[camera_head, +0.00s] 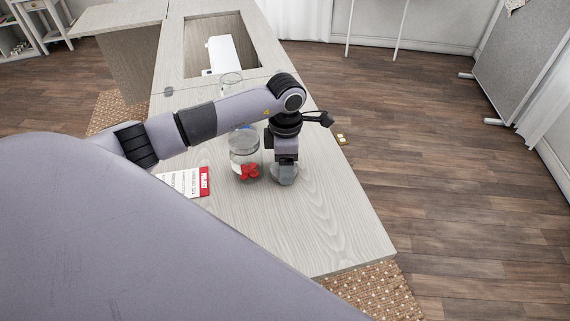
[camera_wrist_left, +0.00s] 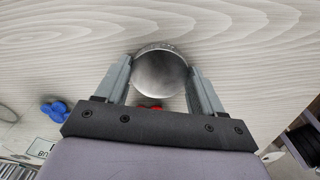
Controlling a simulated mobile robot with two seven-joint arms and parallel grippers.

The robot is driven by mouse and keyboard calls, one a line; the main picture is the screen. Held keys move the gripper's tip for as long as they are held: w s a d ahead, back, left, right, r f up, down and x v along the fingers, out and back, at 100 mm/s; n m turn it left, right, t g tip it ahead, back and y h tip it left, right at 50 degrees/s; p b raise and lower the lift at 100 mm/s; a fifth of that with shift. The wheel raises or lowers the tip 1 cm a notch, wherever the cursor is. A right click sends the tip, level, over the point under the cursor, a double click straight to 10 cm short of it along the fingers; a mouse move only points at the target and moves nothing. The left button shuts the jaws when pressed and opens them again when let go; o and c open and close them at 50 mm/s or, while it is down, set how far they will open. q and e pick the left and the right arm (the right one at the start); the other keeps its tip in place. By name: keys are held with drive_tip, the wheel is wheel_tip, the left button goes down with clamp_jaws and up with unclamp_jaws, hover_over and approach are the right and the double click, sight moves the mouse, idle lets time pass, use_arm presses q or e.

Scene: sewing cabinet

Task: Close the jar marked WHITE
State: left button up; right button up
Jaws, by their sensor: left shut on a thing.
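My left gripper (camera_head: 285,160) points down over the tabletop and is shut on a round grey metal lid (camera_wrist_left: 160,72), with one finger on each side. In the head view a greyish, partly see-through round shape (camera_head: 284,176) shows under the fingers; I cannot tell whether the lid sits on a jar there. A clear jar (camera_head: 245,143) with red pieces (camera_head: 249,172) stands just left of the gripper. Another clear jar (camera_head: 231,82) stands farther back, partly behind my arm. I cannot read a WHITE marking on any jar. My right gripper is not in view.
A card with a red band (camera_head: 204,182) lies left of the jars. Blue pieces (camera_wrist_left: 54,111) show in the wrist view. A white machine (camera_head: 222,55) sits in the tabletop opening at the back. The front tabletop (camera_head: 320,235) is clear.

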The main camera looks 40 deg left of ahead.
use_arm(q)
wheel_tip(320, 180, up, 20)
drive_tip(key=shift+f, duration=0.15)
idle(0.6)
